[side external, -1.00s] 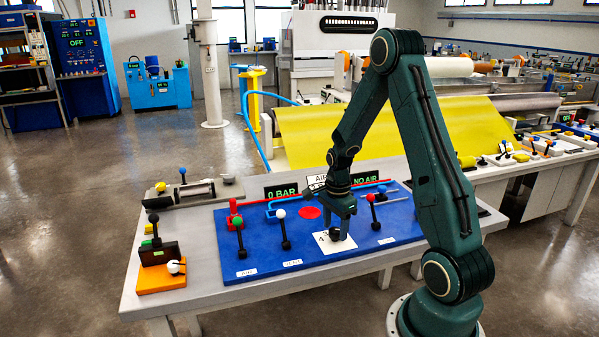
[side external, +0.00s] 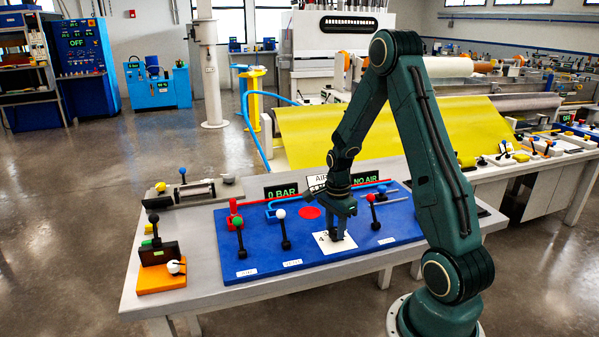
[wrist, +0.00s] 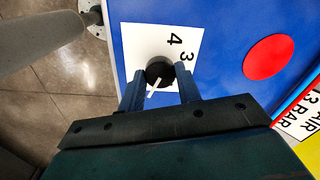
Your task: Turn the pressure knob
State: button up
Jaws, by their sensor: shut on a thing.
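The pressure knob (wrist: 158,70) is round and black with a white pointer line. It sits on a white dial card (wrist: 135,38) marked 3 and 4, and in the wrist view its pointer slants down and left. My gripper (wrist: 160,86) has one finger on each side of the knob and is shut on it. In the side view the card (side external: 346,246) lies on the blue panel (side external: 310,250), and my gripper (side external: 337,232) reaches down to it and mostly hides the knob.
A green-knobbed lever (side external: 239,232), a white-knobbed lever (side external: 283,228) and a red-knobbed lever (side external: 373,210) stand around my gripper. A red disc (side external: 309,212) lies flat behind. Displays read 0 BAR (side external: 282,191) and NO AIR (side external: 367,180).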

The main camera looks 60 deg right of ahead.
jog(key=n, duration=1.4)
jog(key=shift+n, duration=0.4)
jog(key=n, duration=1.1)
jog(key=shift+n, duration=0.3)
